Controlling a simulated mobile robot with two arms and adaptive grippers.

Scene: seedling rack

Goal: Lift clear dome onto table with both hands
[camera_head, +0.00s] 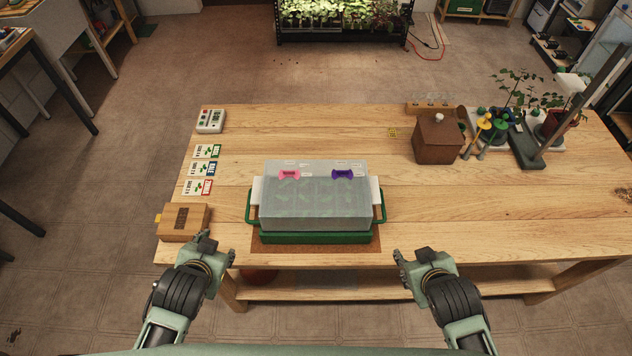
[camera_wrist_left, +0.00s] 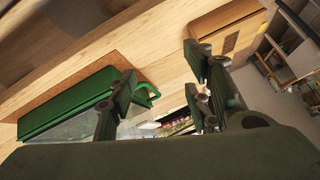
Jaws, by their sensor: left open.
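The clear dome (camera_head: 314,200) sits on a green tray (camera_head: 315,238) near the front middle of the table. The dome looks frosty, with a pink clip (camera_head: 289,174) and a purple clip (camera_head: 343,174) on top. White tabs stick out at its left and right sides. My left gripper (camera_head: 217,242) is at the front edge, left of the tray, open and empty; in the left wrist view its fingers (camera_wrist_left: 160,98) are spread, with the green tray (camera_wrist_left: 68,104) beyond. My right gripper (camera_head: 408,262) is in front of the table edge, right of the tray; its jaw state is unclear.
A brown box (camera_head: 183,222) stands at the table's front left, close to my left gripper. Seed packets (camera_head: 201,169) and a white device (camera_head: 210,121) lie behind it. A wooden box (camera_head: 438,138), tools and plants fill the back right. The table (camera_head: 470,215) is clear right of the tray.

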